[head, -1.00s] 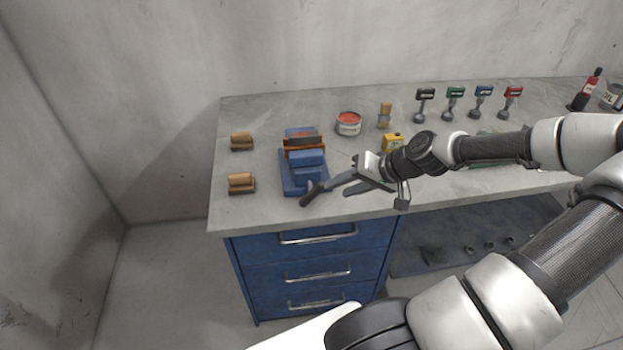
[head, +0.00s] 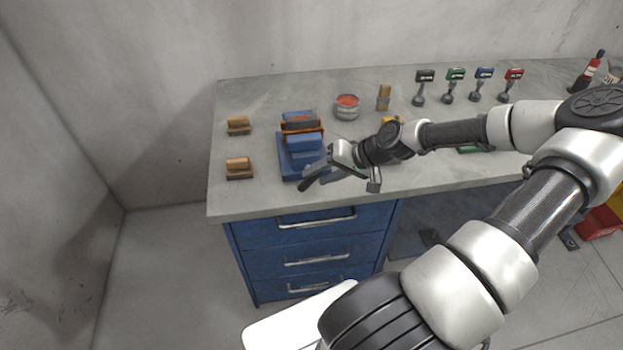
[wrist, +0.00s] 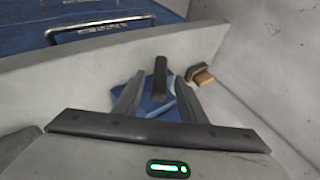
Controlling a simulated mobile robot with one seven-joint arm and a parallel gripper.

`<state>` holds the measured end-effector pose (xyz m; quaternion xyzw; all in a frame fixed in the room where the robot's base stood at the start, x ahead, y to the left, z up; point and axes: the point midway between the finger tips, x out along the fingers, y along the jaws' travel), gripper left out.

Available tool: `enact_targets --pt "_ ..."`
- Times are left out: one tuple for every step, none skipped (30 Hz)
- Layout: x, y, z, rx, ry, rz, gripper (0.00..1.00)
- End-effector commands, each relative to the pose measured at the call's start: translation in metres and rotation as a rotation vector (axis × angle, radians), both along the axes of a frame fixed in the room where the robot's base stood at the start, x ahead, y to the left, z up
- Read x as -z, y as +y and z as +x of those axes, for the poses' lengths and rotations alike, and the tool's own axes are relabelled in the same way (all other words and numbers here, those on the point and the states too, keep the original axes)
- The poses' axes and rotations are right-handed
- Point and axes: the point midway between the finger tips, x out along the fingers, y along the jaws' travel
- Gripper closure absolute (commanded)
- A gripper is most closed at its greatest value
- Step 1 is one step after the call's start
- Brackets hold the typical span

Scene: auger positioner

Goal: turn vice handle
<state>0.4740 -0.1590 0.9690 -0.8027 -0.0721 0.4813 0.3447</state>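The blue vice (head: 291,163) stands on the bench near its front left part, with an orange-brown piece (head: 302,131) across its back end. Its dark handle (head: 307,184) sticks out at the front; in the wrist view the handle (wrist: 160,76) stands upright in the picture. My gripper (head: 325,172) is at the vice's front right, close to the handle. In the wrist view my gripper (wrist: 158,82) is open, with one finger on each side of the handle and gaps showing between. The vice's blue body (wrist: 158,106) shows behind the fingers, partly hidden.
Two wooden blocks, a rear one (head: 238,125) and a front one (head: 239,168), lie left of the vice. A red-topped can (head: 347,107) and several colour-topped tools (head: 454,86) stand behind. Blue drawers with handles (head: 316,218) are below the bench (head: 240,205).

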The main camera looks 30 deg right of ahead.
Motion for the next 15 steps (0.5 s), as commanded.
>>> enact_targets --pt "0.007 0.006 0.005 -0.003 0.001 0.002 0.62" --pt "0.01 0.007 0.007 -0.003 0.001 0.002 0.62" --pt "0.014 0.009 0.01 -0.002 0.0 0.001 0.62" --pt "0.016 0.011 0.012 -0.002 0.0 0.001 0.62" --pt "0.019 0.012 0.014 -0.002 0.0 0.001 0.62" --pt "0.021 0.014 0.016 -0.002 0.001 0.001 0.62" --pt "0.023 0.015 0.017 0.0 0.001 0.002 0.62" --pt "0.024 0.015 0.018 0.0 0.0 0.001 0.62" --pt "0.026 0.016 0.019 0.001 0.0 0.001 0.62" --pt "0.026 0.016 0.019 0.001 0.0 0.001 0.62" --pt "0.027 0.017 0.02 0.001 0.0 0.0 0.62" --pt "0.027 0.017 0.02 0.001 -0.001 0.0 0.62" --pt "0.027 0.017 0.02 0.001 -0.001 0.0 0.62" --pt "0.027 0.017 0.02 0.001 -0.001 0.0 0.62" --pt "0.027 0.017 0.02 0.001 -0.001 0.0 0.62"
